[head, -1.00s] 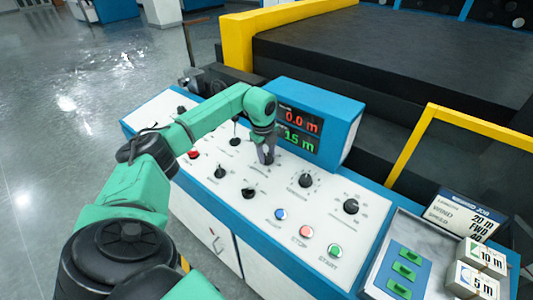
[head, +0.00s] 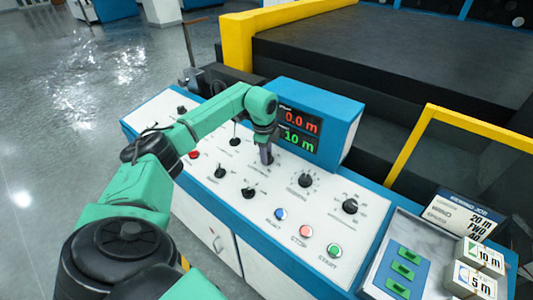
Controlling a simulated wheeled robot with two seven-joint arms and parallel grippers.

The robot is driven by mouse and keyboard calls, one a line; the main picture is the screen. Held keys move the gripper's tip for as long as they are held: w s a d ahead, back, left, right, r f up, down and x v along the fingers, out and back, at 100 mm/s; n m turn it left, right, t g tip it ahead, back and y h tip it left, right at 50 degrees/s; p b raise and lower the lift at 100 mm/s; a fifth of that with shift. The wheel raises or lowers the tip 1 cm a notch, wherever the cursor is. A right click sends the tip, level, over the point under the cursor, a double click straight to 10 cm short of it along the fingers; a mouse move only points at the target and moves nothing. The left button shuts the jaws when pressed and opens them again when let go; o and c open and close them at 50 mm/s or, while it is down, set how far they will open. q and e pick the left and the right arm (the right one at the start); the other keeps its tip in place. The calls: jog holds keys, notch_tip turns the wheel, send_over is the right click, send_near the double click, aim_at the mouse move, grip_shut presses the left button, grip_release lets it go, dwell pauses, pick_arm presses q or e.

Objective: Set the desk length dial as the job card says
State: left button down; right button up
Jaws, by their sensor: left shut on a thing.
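The sloping white control desk (head: 225,200) holds several black knobs. My left gripper (head: 267,158) points down at the desk just below the display and is shut on a knob there, which the fingers mostly hide; I take it to be the length dial. The display (head: 300,130) reads 0.0 m in red above 10 m in green. The job card (head: 463,216) stands at the right and reads 20 m, FWD, 40. My right gripper is not in view.
Other knobs (head: 305,180) and the coloured push buttons (head: 280,214) surround the gripper. A tray at the right holds a blue plate with green parts (head: 403,270) and blocks marked 10 m (head: 484,258) and 5 m (head: 475,281). Yellow rails (head: 440,118) stand behind.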

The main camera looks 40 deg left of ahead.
pick_arm(q)
jog(key=shift+c, duration=2.2)
grip_release()
notch_tip(320, 180, up, 14)
jog(key=s+b, duration=0.2)
jog(key=b, duration=0.1)
jog(key=shift+s+d+r, duration=0.15)
jog(key=shift+d+r, duration=0.05)
jog(key=shift+d, duration=0.25)
